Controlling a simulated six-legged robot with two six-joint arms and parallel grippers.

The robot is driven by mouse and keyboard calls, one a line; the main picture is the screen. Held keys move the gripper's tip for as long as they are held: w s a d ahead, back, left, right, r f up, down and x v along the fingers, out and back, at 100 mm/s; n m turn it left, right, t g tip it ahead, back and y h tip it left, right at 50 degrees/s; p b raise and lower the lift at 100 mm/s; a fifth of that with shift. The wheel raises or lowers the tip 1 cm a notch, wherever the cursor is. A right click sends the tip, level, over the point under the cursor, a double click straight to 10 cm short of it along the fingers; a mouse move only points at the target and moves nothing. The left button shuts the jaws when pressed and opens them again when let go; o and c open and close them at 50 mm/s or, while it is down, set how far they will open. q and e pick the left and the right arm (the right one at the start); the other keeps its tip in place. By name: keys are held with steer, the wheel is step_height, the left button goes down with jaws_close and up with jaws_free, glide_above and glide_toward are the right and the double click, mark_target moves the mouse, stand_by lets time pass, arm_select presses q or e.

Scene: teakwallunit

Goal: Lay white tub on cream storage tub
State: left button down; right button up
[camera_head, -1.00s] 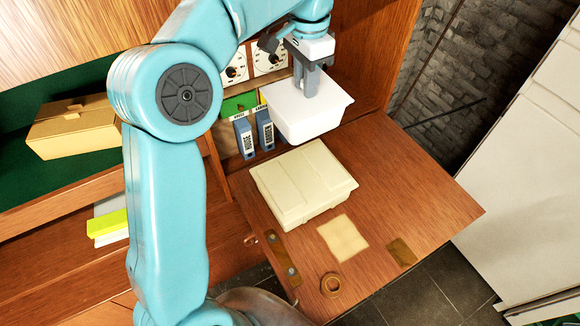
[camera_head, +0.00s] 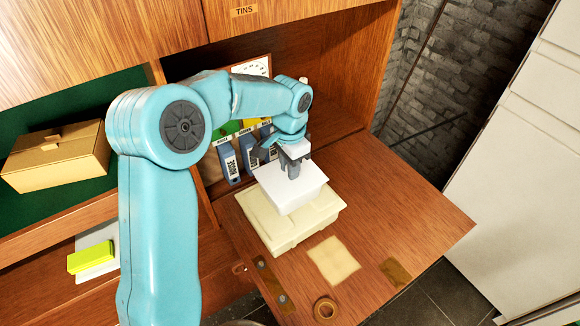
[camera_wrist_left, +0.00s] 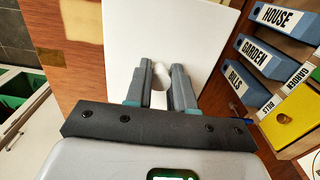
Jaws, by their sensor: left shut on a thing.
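The white tub (camera_head: 291,192) is over the cream storage tub (camera_head: 268,228) in the head view and covers much of its top. I cannot tell whether the two touch. My left gripper (camera_head: 294,172) points down and is shut on the white tub. In the left wrist view the two fingers (camera_wrist_left: 164,88) are at a pale part in the middle of the white tub (camera_wrist_left: 130,50). The cream storage tub rests on the wooden flap; it is hidden in the wrist view. My right gripper is not in view.
The wooden flap (camera_head: 400,210) has free room to the right. Blue binders (camera_head: 229,162) stand close behind the tubs. A cardboard box (camera_head: 55,157) sits on the left shelf.

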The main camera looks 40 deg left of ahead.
arm_select(q)
steer(key=shift+f, duration=0.3)
steer(key=shift+f+b, duration=0.35)
steer(key=shift+f, duration=0.1)
steer(key=c, duration=1)
jaws_free()
steer(key=shift+o, duration=0.2)
steer(key=shift+r, duration=0.15)
steer(key=shift+r+p, duration=0.35)
steer(key=shift+p, duration=0.05)
step_height(320, 180, up, 12)
steer(key=shift+p, duration=0.3)
steer(key=shift+r, duration=0.1)
